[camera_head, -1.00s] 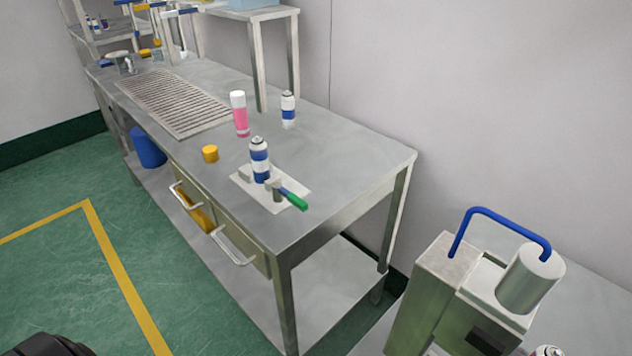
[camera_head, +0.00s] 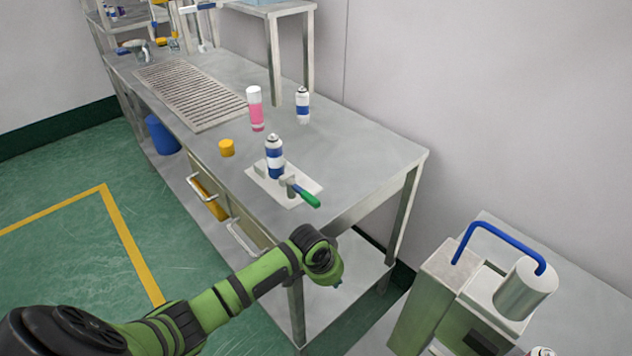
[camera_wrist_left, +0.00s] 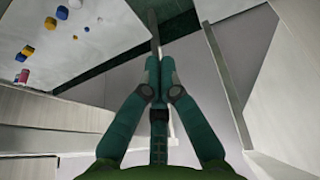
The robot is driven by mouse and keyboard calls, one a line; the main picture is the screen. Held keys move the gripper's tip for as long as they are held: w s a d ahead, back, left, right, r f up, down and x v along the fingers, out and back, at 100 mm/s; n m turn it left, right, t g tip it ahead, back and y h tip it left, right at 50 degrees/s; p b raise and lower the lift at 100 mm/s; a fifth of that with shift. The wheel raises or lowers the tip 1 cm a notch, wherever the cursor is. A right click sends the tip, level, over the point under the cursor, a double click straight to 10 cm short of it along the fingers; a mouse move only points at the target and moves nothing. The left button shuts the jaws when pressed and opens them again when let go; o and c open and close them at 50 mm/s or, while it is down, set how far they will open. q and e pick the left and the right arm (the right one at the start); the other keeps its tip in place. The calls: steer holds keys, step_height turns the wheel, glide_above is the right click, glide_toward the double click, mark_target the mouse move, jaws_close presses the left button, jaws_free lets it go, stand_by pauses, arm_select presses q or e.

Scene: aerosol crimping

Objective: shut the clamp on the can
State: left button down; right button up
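A white can with blue bands (camera_head: 275,158) stands upright on a pale plate (camera_head: 305,190) on the steel bench. The clamp (camera_head: 288,181) is mounted on the plate beside the can. Its green handle (camera_head: 309,198) points out to the right, toward the bench's front edge. I cannot tell whether the clamp's jaw touches the can. My left gripper (camera_wrist_left: 160,65) has its fingers together and empty in the left wrist view. In the head view only a small part of it shows (camera_head: 337,281), below and right of the handle, off the bench's front. My right gripper is not in view.
A yellow cap (camera_head: 227,148), a pink bottle (camera_head: 256,112) and another can (camera_head: 302,106) stand behind the clamp. Drawer handles (camera_head: 243,238) stick out of the bench front. A machine with a blue bar (camera_head: 505,238) stands at the lower right.

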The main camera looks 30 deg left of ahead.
arm_select(q)
step_height(320, 180, up, 15)
steer(key=w+m+p, duration=0.1)
steer(key=w+m, duration=0.1)
steer(key=w+a+r+n, duration=0.1)
steer(key=w+a+r, duration=0.3)
steer(key=r, duration=0.3)
steer(key=w+a+r+n, duration=0.1)
steer(key=w+a+r, duration=0.2)
steer(key=a+r, duration=0.3)
steer(key=shift+w+r+y, duration=0.3)
steer(key=shift+w+r, duration=0.1)
steer(key=shift+r, duration=0.25)
steer(key=shift+a, duration=0.1)
steer(key=shift+f, duration=0.1)
